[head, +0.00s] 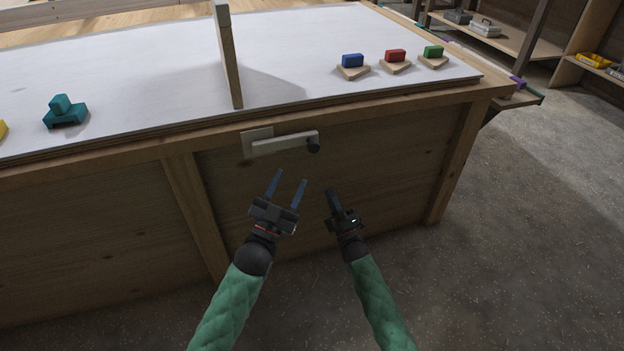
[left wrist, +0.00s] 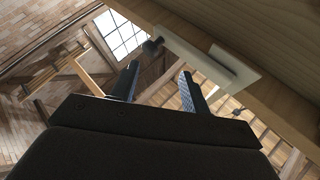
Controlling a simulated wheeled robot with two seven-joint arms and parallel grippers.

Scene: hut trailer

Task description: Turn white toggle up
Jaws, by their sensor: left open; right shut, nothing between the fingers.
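The white toggle (head: 285,142) is a cream bar on the front face of the workbench. It runs roughly level from a square plate (head: 252,135) at its left to a dark knob (head: 313,146) at its right end. The toggle also shows in the left wrist view (left wrist: 195,56), beyond the fingers. My left gripper (head: 291,178) is open and empty, just below the toggle in the head view, apart from it. My right gripper (head: 333,191) is shut and empty, below and right of the knob.
The white bench top (head: 130,95) lies above the toggle, with an upright wooden post (head: 231,65). Blue (head: 352,60), red (head: 395,55) and green (head: 433,51) blocks sit on wooden bases at right. A teal piece (head: 65,115) sits at left. Floor at right is clear.

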